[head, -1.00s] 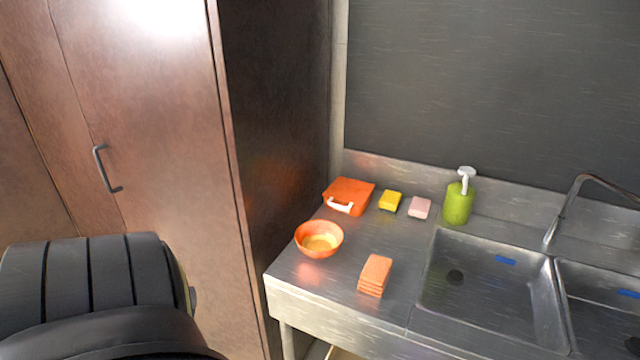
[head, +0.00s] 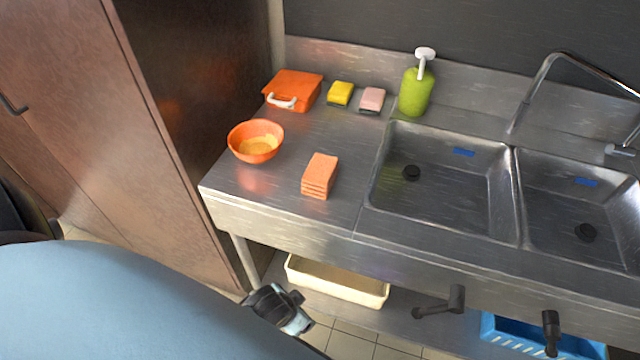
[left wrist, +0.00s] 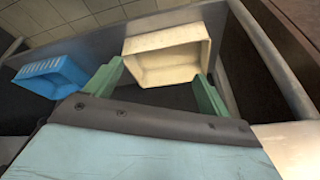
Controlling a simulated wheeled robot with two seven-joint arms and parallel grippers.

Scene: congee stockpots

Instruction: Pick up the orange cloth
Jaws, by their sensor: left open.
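The orange cloth (head: 320,174) is a small folded stack lying on the steel counter (head: 282,203), left of the sink and near the front edge. My left gripper (head: 287,308) is low in the head view, below the counter front and apart from the cloth. In the left wrist view its two green fingers (left wrist: 157,88) are spread wide with nothing between them. That view faces the lower shelf, and the cloth does not show there. My right gripper is not in view.
An orange bowl (head: 256,141), orange box (head: 293,90), yellow sponge (head: 340,94), pink sponge (head: 372,100) and green soap bottle (head: 415,92) stand around the cloth. Below are a cream bin (head: 337,283), a blue basket (head: 530,340) and black levers (head: 440,304). A brown cabinet (head: 150,130) stands left.

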